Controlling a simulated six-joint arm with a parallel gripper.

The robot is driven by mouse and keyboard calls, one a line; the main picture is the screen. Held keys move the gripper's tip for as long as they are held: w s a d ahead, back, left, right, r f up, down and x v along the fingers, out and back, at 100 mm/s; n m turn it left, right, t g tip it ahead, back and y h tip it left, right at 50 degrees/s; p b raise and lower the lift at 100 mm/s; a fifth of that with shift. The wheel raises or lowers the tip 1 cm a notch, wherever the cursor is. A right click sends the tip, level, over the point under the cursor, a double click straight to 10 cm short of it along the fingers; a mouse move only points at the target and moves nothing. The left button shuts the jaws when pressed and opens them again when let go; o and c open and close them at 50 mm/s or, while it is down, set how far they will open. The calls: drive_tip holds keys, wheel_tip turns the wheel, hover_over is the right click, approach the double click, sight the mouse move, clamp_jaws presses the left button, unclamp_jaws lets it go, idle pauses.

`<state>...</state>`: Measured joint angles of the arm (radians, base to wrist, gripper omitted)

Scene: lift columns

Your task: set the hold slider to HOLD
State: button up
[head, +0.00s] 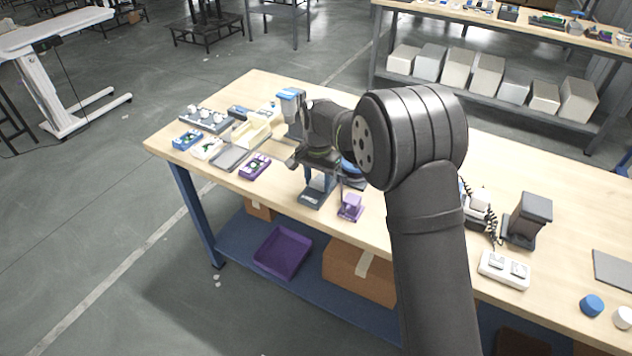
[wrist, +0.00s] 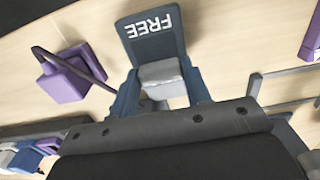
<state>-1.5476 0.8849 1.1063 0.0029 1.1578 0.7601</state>
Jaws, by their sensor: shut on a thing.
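The hold slider (wrist: 160,74) shows in the wrist view as a light grey block at the near edge of a dark blue-grey plate (wrist: 133,42). White letters reading FREE, upside down in this view, are on the plate. My gripper (wrist: 163,84) has blue fingers on both sides of the grey block and is shut on it. In the head view the plate (head: 312,199) lies near the table's front edge, below my gripper (head: 320,180). My wrist and arm hide much of the area behind it.
A purple fixture (head: 350,208) stands close to the right of the plate. A purple block (head: 255,167), a grey tray (head: 229,158) and several small parts lie left. A black-and-grey device (head: 527,220) and a white switch box (head: 504,270) stand right on the table (head: 400,225).

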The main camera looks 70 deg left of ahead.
sight(319, 181)
drive_tip(key=shift+w+a+r, duration=0.1)
drive_tip(key=shift+w+a, duration=0.05)
drive_tip(key=shift+w, duration=0.05)
drive_tip(key=o, duration=1.2)
drive_tip(key=shift+o, duration=0.9)
wheel_tip(319, 181, up, 17)
drive_tip(key=shift+r, duration=0.2)
wheel_tip(319, 181, down, 18)
drive_tip(key=shift+r, duration=0.15)
drive_tip(key=shift+s+d, duration=0.25)
